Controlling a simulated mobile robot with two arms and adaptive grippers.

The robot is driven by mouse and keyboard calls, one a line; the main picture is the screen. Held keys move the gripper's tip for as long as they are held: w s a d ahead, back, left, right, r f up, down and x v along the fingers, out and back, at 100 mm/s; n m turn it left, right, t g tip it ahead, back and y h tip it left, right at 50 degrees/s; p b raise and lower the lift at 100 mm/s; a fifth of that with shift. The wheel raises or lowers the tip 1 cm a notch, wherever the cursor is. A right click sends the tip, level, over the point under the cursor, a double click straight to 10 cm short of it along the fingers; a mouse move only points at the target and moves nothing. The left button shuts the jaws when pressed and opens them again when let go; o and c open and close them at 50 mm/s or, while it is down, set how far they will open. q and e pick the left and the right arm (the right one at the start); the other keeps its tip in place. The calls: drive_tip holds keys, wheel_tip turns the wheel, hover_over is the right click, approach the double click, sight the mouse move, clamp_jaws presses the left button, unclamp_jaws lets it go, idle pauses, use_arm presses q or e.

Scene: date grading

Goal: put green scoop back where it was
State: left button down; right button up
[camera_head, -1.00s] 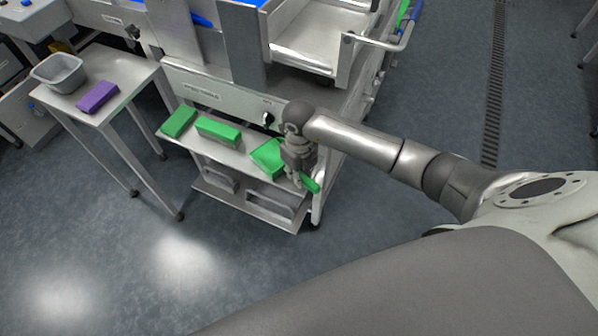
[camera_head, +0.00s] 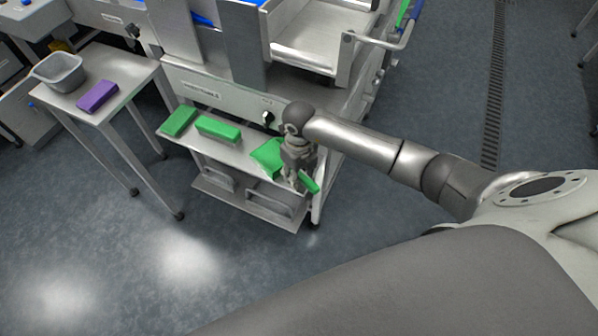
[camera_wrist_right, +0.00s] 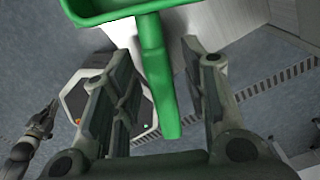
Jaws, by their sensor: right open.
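The green scoop (camera_head: 267,157) lies on the right end of the metal shelf (camera_head: 239,156) in the head view. Its handle sticks out past the shelf's front edge, to the lower right. My right gripper (camera_head: 295,184) is at the handle and hides part of it. In the right wrist view the handle (camera_wrist_right: 158,75) runs down between the two open fingers of the gripper (camera_wrist_right: 165,105), with a gap visible on each side. The scoop's bowl (camera_wrist_right: 115,8) is at the top of that view.
Two green blocks, one at the shelf's left (camera_head: 178,121) and one nearer its middle (camera_head: 218,129), lie left of the scoop. A side table (camera_head: 125,92) on the left holds a grey bin (camera_head: 58,72) and a purple block (camera_head: 97,96). Floor in front is clear.

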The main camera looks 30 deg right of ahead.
wheel_tip(320, 180, up, 12)
drive_tip(key=shift+b, duration=0.3)
idle(0.4)
